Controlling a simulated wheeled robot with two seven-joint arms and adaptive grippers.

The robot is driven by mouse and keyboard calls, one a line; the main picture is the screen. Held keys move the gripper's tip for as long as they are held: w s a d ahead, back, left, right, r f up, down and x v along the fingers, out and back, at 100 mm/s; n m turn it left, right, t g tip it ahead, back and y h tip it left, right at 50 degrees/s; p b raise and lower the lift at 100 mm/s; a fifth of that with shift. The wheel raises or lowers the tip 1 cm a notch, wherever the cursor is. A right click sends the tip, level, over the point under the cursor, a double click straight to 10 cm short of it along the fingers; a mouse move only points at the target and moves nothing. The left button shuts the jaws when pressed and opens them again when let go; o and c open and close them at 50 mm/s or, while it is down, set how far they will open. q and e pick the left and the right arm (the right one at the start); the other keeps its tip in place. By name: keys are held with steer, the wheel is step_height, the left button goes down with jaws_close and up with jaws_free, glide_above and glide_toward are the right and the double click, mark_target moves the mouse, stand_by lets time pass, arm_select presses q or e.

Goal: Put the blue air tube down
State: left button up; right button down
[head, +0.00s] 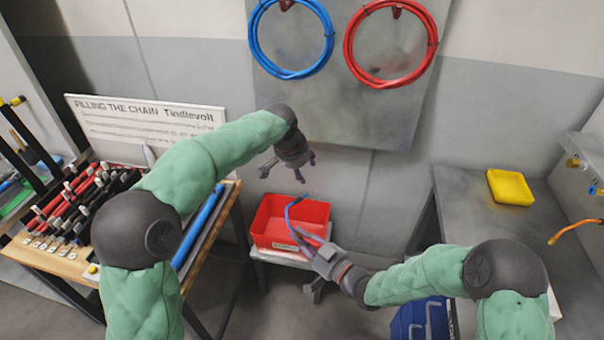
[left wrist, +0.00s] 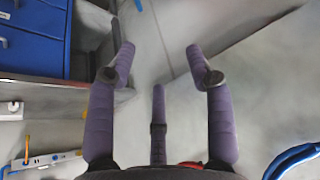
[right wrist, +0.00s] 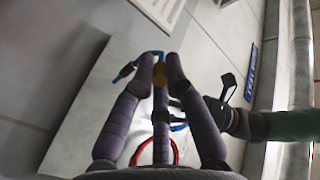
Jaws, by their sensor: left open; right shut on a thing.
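My right gripper (head: 307,244) is shut on a short, bent blue air tube (head: 290,209). In the head view the tube and fingertips overlap the red bin (head: 265,218); their height above it is hard to tell. In the right wrist view the fingers (right wrist: 160,70) meet around the blue tube (right wrist: 147,53), which has a dark end on its left side. The fingers cover part of it. My left gripper (head: 286,174) is open and empty, higher up and behind the bin in the picture. Its spread fingers show in the left wrist view (left wrist: 160,75).
The red bin sits on a grey stand (head: 284,257). Coiled blue (head: 252,45) and red (head: 350,45) hoses hang on the wall panel. A wooden bench (head: 55,262) with a rack and tools is at left. A grey table (head: 470,205) with a yellow tray (head: 511,202) is at right.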

mark_target(298, 201)
arm_select(q)
steer(key=s+r+m+g+y, duration=0.1)
steer(key=s+m+g+y, duration=0.2)
steer(key=s+y, duration=0.1)
steer(key=f, duration=0.7)
steer(key=w+a+f, duration=0.1)
steer(key=f, duration=0.3)
steer(key=shift+f, duration=0.3)
jaws_close()
arm_select(e)
steer(key=c, duration=1.2)
jaws_free()
